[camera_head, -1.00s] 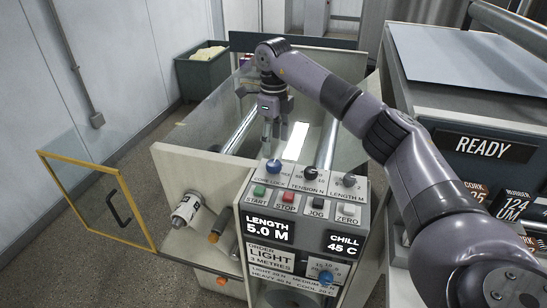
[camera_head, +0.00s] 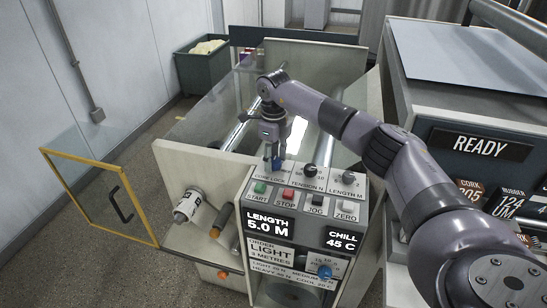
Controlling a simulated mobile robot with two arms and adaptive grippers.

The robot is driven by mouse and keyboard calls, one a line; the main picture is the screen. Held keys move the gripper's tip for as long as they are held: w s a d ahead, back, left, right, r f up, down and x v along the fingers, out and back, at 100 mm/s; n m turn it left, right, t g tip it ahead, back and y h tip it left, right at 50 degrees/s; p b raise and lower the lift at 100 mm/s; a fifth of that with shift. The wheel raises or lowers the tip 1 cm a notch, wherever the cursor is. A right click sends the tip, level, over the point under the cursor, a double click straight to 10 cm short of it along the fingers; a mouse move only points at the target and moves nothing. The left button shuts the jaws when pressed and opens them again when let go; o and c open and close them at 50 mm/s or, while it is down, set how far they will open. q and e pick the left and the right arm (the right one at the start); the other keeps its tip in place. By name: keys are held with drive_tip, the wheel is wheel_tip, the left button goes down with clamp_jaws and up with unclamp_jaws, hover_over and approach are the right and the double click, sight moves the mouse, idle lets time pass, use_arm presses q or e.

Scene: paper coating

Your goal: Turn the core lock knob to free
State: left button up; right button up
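The blue core lock knob (camera_head: 277,163) is on the top left of the control panel (camera_head: 331,211), above the label "CORE LOCK". My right gripper (camera_head: 272,157) points down over it, with its fingertips at the knob. The fingers hide part of the knob, and I cannot tell whether they touch or grip it. The knob's pointer is not readable. My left gripper is not in view.
The panel also carries the tension knob (camera_head: 311,171), the length knob (camera_head: 348,176), a green start button (camera_head: 260,188) and a red stop button (camera_head: 288,194). A yellow-framed clear door (camera_head: 97,164) stands open at the left. A clear guard (camera_head: 215,108) lies behind the panel.

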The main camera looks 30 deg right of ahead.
drive_tip(key=c, duration=0.8)
drive_tip(key=m, duration=0.4)
drive_tip(key=shift+r+m, duration=0.1)
drive_tip(key=shift+m, duration=0.3)
drive_tip(key=m, duration=0.4)
drive_tip(key=shift+m, duration=0.3)
drive_tip(key=m, duration=0.4)
drive_tip(key=shift+d+p, duration=0.1)
drive_tip(key=shift+p, duration=0.25)
drive_tip(key=shift+m, duration=2.2)
